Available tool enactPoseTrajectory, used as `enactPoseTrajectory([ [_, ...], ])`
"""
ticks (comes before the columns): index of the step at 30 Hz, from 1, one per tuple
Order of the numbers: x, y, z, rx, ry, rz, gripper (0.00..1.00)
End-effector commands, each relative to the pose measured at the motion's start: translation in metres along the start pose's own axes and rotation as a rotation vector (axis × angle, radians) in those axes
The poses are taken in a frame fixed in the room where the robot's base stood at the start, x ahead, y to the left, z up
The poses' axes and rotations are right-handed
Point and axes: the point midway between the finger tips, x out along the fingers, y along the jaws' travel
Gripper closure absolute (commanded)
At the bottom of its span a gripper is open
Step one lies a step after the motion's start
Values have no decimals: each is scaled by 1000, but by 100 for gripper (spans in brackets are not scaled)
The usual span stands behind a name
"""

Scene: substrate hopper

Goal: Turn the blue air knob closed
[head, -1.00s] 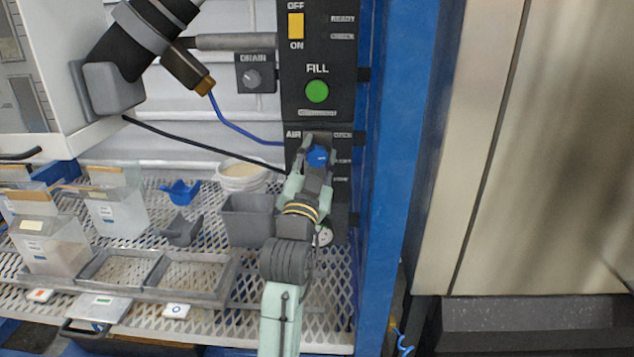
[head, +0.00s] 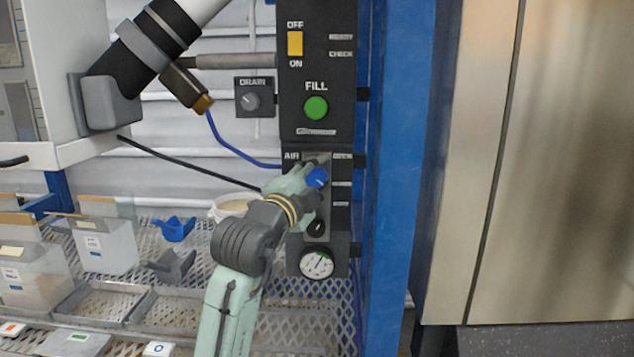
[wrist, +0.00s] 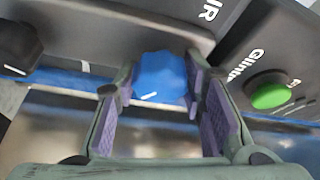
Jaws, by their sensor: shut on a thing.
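The blue air knob (head: 317,178) sits on the black panel under the "AIR" label, with small, hard-to-read labels to its right. In the wrist view the blue knob (wrist: 160,72) is between my two purple-padded fingers, with a short white mark on its near edge. My gripper (head: 308,176) reaches in from the lower left and is shut on the knob; the gripper also shows in the wrist view (wrist: 158,84). My fingers hide part of the knob in the head view.
A black knob (head: 316,228) and a round gauge (head: 316,263) are below. The green FILL button (head: 316,108) and yellow switch (head: 295,43) are above, the DRAIN knob (head: 250,101) upper left. A blue post (head: 392,180) stands right; trays and scoops fill the mesh shelf.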

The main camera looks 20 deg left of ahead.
Motion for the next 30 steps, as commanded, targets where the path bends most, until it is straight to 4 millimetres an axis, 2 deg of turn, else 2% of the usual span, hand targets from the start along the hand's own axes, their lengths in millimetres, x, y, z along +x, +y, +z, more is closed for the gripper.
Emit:
enactPoseTrajectory([
  [9, 1, 1, 0, 98, 0, 42, 91],
  [24, 1, 0, 0, 114, 0, 47, 91],
  [25, 1, 0, 0, 114, 0, 47, 62],
  [30, 1, 0, 0, 113, 0, 47, 51],
])
